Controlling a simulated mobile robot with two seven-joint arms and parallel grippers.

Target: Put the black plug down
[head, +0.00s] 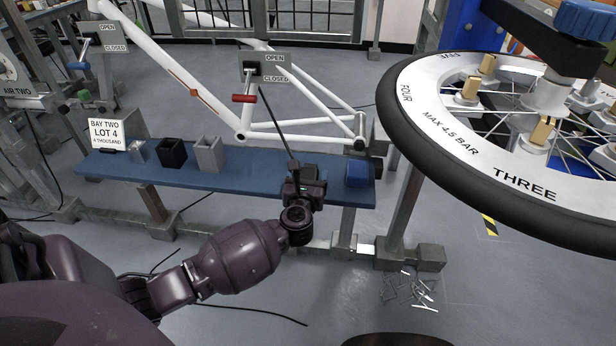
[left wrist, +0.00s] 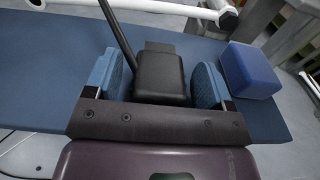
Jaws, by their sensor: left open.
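The black plug (left wrist: 160,75) rests on the blue bench (left wrist: 50,60), as far as the left wrist view shows, between the two blue finger pads of my left gripper (left wrist: 165,85). A narrow gap shows beside the plug, so the gripper is open around it. A dark cord or rod rises from the plug's far side. In the head view my left gripper (head: 304,188) is over the right part of the bench (head: 250,173) and partly hides the plug (head: 310,171). My right gripper is not in view.
A blue block (left wrist: 250,70) stands just right of the gripper; it also shows in the head view (head: 357,173). A black open holder (head: 172,154) and a grey one (head: 208,155) stand further left. A white bicycle frame (head: 185,75) is behind, a large wheel (head: 480,150) at right.

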